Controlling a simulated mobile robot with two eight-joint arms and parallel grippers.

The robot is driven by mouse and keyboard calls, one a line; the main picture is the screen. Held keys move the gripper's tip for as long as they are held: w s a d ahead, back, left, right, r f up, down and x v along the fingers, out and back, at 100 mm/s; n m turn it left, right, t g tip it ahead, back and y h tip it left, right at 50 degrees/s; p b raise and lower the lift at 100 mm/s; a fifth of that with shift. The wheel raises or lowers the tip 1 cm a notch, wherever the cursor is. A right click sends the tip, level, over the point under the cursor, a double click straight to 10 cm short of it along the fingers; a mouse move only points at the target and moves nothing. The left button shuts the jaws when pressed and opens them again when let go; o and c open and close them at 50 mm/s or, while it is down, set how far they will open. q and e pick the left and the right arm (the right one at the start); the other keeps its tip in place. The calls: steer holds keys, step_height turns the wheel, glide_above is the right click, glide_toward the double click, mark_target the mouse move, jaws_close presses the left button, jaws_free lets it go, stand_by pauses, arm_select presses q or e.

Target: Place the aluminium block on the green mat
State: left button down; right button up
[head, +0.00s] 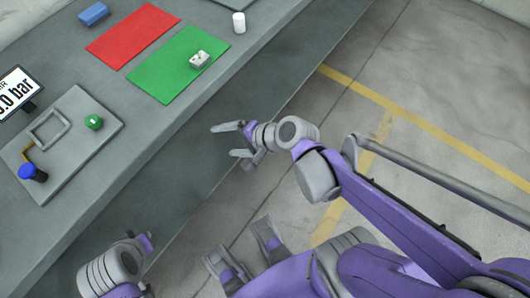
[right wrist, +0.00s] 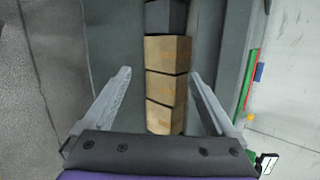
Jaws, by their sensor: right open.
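A small light grey block with dark spots on it (head: 200,59), which looks like the aluminium block, sits on the green mat (head: 165,75), near the mat's right edge. My right gripper (head: 235,140) is open and empty, in front of the bench's front edge and well apart from the block. Its two spread fingers also show in the right wrist view (right wrist: 160,85), with nothing held between them. My left arm shows at the lower left of the head view, but its fingers are out of sight.
A red mat (head: 132,35), a blue block (head: 93,14) and a white cylinder (head: 239,22) are on the bench (head: 135,135). A grey plate (head: 75,150) with a green knob and a blue-topped part lies nearer. Brown boxes (right wrist: 165,85) show in the right wrist view.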

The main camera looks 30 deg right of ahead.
steer(key=s+d+f+n+g+h, duration=0.2)
steer(key=s+d+n+h, duration=0.3)
steer(key=s+n, duration=0.4)
steer(key=n+g+h, duration=0.1)
steer(key=n, duration=0.3)
steer(key=shift+s+d+f+n, duration=0.25)
steer(key=shift+s+d+n, duration=0.05)
steer(key=shift+n, duration=0.1)
step_height(320, 180, up, 13)
steer(key=w+p, duration=0.1)
steer(key=p, duration=1)
steer(key=shift+w+p, duration=0.35)
steer(key=shift+p, duration=0.05)
steer(key=shift+f, duration=0.1)
